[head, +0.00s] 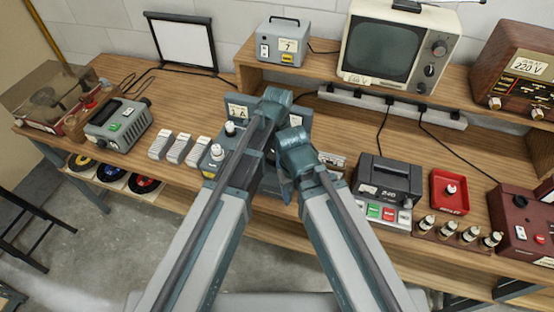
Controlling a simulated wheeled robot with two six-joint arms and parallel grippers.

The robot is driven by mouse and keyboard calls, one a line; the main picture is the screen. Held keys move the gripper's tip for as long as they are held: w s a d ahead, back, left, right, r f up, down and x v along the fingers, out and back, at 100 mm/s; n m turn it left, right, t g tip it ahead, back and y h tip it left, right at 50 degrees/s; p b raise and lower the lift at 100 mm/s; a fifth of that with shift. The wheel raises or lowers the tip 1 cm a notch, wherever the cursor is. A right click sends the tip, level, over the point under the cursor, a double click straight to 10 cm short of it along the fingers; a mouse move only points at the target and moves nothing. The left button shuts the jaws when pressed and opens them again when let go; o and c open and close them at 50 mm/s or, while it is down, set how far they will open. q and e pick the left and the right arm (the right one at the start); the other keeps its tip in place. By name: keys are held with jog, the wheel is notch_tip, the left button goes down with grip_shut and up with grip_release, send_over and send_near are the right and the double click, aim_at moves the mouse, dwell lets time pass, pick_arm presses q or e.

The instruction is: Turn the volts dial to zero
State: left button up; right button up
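A blue-grey bench unit (239,108) stands on the wooden bench in the middle of the head view, with a small label on its upright face. Two white knobs with dark bases show on its left part, a front one (217,152) and a rear one (230,128). I cannot read which is the volts dial or where either points. The end of my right arm (286,186) hangs over the unit's front. The fingertips of both grippers are hidden or too small to make out.
Grey blocks (179,148) and a grey meter (118,122) stand left of the unit. A black box (387,180) with coloured buttons, a red tray (449,192) and several small bottles (448,229) are on the right. A monitor (382,50) stands on the raised shelf behind.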

pick_arm(q)
jog(key=shift+f+b, duration=0.3)
jog(key=shift+f, duration=0.35)
pick_arm(e)
jog(key=shift+f, duration=0.65)
pick_arm(q)
jog(key=c, duration=1.3)
jog(key=shift+n, duration=0.3)
